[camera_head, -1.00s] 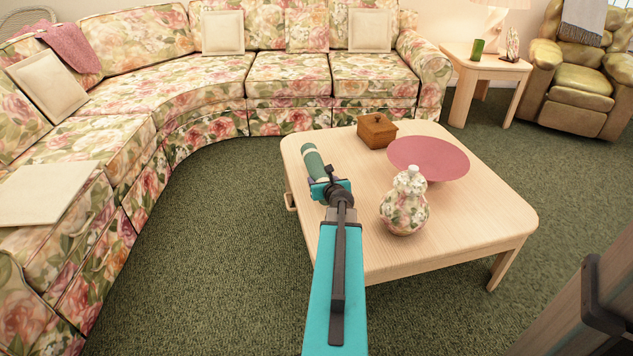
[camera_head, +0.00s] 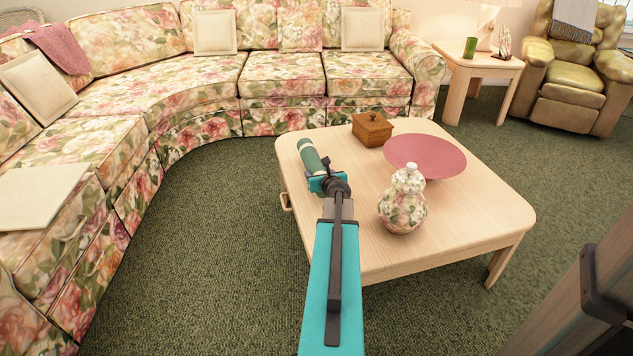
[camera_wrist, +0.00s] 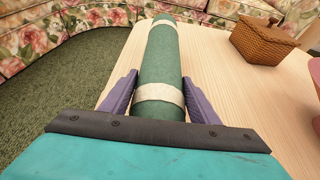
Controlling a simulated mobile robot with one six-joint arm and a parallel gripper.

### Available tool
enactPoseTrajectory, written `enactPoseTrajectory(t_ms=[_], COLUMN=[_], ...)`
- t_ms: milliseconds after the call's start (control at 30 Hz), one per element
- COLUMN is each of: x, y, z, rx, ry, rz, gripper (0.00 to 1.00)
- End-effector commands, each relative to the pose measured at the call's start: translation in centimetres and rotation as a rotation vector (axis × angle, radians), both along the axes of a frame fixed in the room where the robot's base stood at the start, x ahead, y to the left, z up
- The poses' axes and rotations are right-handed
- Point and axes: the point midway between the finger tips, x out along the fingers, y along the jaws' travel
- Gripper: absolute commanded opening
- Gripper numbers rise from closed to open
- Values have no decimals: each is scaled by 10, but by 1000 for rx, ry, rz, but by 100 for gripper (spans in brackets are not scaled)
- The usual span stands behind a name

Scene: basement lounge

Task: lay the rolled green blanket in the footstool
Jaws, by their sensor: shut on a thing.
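The rolled green blanket (camera_head: 312,158) has pale bands around it and is held over the left edge of the coffee table. In the wrist view the blanket (camera_wrist: 157,72) points away from me, between the two purple fingers. My gripper (camera_head: 326,181) is shut on its near end; its fingers (camera_wrist: 158,98) show on either side of the roll. I cannot tell how high the blanket is above the tabletop. I see no thing that is clearly a footstool in either view.
The coffee table (camera_head: 470,215) bears a wicker box (camera_head: 372,129), a pink bowl (camera_head: 425,157) and a floral lidded jar (camera_head: 402,205). A curved floral sofa (camera_head: 200,75) runs behind and left. A side table (camera_head: 485,62) and armchair (camera_head: 575,70) stand back right. Green carpet (camera_head: 215,215) is clear between sofa and table.

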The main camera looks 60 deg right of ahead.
Motion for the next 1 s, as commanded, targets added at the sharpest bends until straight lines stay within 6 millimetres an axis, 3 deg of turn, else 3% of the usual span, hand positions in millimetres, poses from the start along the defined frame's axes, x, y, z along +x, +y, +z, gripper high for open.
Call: enactPoseTrajectory(t_ms=[300,933,967,1000], x=[-2,-5,-5,-5], y=[0,-3,-3,-3], z=[-26,-32,-31,-31], rx=[-1,-1,0,0], ry=[1,0,0,0], rz=[-2,-6,-6,-6], gripper=[26,26,60,67])
